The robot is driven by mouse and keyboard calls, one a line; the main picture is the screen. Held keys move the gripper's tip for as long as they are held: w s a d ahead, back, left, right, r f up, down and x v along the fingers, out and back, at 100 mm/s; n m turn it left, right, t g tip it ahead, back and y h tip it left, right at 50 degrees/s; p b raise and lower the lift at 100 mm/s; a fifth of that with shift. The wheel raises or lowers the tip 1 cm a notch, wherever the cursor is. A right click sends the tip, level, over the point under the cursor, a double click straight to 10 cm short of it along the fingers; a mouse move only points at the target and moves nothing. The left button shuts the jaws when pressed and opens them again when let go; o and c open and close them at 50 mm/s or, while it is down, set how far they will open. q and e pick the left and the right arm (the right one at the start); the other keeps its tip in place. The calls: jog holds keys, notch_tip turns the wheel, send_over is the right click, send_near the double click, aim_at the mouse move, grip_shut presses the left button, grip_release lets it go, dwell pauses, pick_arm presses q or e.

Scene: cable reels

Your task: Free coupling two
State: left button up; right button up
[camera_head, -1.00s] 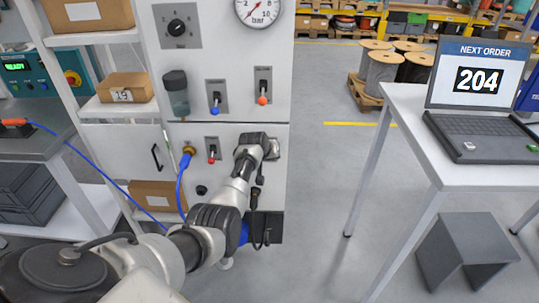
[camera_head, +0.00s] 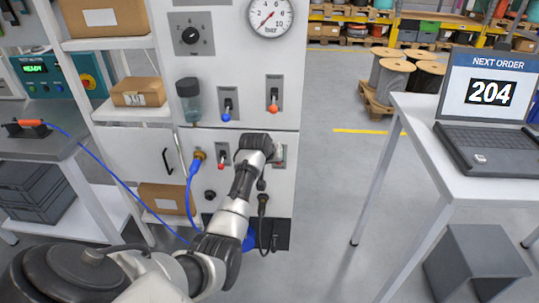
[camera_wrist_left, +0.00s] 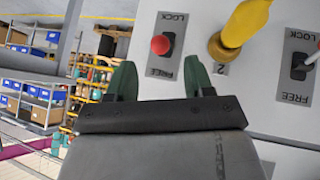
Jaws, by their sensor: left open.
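My left gripper (camera_head: 257,146) is in front of the lower right part of the white panel (camera_head: 250,60). The wrist view shows its two green fingers (camera_wrist_left: 160,82) apart, with nothing between them. A red-knobbed lever (camera_wrist_left: 161,46) on a LOCK/FREE plate stands just beyond the gap between the fingertips, apart from them. Beside it is a yellow coupling (camera_wrist_left: 240,25) at the label 2. The gripper hides most of this area in the head view. Another lever (camera_wrist_left: 304,64) on a LOCK/FREE plate stands at the right of the wrist view. My right gripper is not in view.
A blue hose (camera_head: 188,200) hangs from a brass fitting left of my arm. Blue (camera_head: 226,116) and orange (camera_head: 272,108) levers sit above. A table with a laptop (camera_head: 485,140) reading 204 stands at right. The floor between table and panel is clear.

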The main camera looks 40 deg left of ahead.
pick_arm(q)
jog(key=shift+v, duration=2)
